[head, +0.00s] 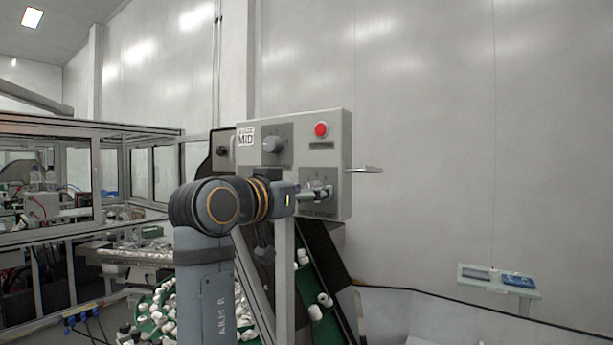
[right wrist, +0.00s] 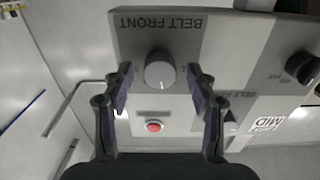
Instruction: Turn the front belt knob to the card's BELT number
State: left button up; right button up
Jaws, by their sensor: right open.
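The front belt knob (right wrist: 159,70) is a round grey knob on a plate that reads BELT FRONT, upside down in the right wrist view. My right gripper (right wrist: 159,71) is open, with one dark finger on each side of the knob. I cannot tell if the fingers touch it. In the head view, my right gripper (head: 316,194) is at the lower right of the grey control box (head: 299,150) and partly hides the knob. The knob's number scale is not readable. A white card (head: 245,137) on the box reads MID; no BELT number is legible. My left gripper is not in view.
A red button (head: 321,129) sits above the front belt plate, and another grey knob (head: 272,145) is to its left. A metal bar (head: 364,169) juts from the box's right side. Below are green chutes with white caps. A small shelf (head: 480,273) stands at right.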

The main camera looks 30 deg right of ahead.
jog(key=shift+c, duration=0.2)
jog(key=c, duration=1.1)
jog(key=shift+m+b, duration=0.7)
jog(key=shift+m, duration=0.4)
jog(key=o, duration=1.1)
jog(key=shift+o, duration=0.2)
